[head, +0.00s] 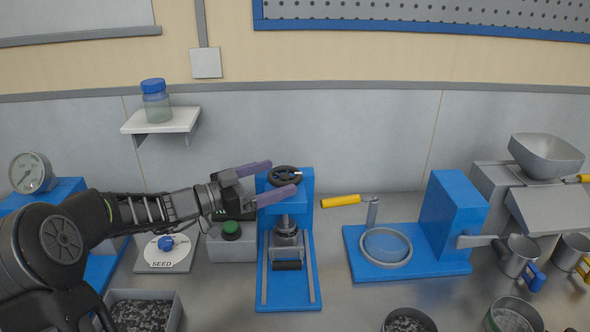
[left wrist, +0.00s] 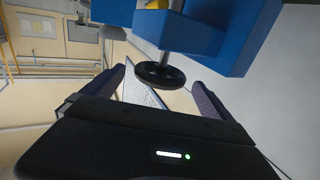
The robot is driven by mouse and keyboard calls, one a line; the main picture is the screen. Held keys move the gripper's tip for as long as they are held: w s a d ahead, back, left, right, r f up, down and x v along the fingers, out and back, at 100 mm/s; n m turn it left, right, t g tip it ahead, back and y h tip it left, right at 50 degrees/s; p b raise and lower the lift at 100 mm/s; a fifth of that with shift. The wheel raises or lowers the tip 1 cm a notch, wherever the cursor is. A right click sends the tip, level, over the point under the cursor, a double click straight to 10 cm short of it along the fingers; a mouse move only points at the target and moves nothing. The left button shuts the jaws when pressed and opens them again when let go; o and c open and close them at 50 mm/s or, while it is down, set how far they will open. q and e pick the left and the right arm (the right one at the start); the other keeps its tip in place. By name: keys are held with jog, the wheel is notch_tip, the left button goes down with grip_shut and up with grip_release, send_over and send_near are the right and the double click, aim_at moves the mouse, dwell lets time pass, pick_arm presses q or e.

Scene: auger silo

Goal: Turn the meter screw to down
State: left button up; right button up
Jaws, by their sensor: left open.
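No part is labelled as the meter screw, so I cannot tell for sure which it is. A black handwheel (head: 285,177) with a small pale knob tops a blue press stand (head: 306,190). My left gripper (head: 283,179) is open, its two purple fingers reaching in from the left at the wheel, one behind and one in front. In the left wrist view the handwheel (left wrist: 160,75) lies between the spread fingertips; contact cannot be told. A yellow-handled lever (head: 341,201) stands out to the left from a grey post on another blue unit (head: 455,215).
A green button box (head: 232,246) and a SEED dial with blue knob (head: 167,243) are below my left arm. A shelf with a blue-lidded jar (head: 156,101) hangs behind. Metal cups (head: 518,256) and a hopper (head: 546,156) stand right.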

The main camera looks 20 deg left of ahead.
aim_at(291, 171)
pick_arm(q)
jog(key=p+x, duration=0.1)
jog(key=x, duration=0.4)
jog(key=shift+r+p, duration=0.1)
jog(key=shift+p, duration=0.3)
jog(key=shift+w+d, duration=0.35)
jog(key=shift+w, duration=0.05)
jog(key=shift+c, duration=0.3)
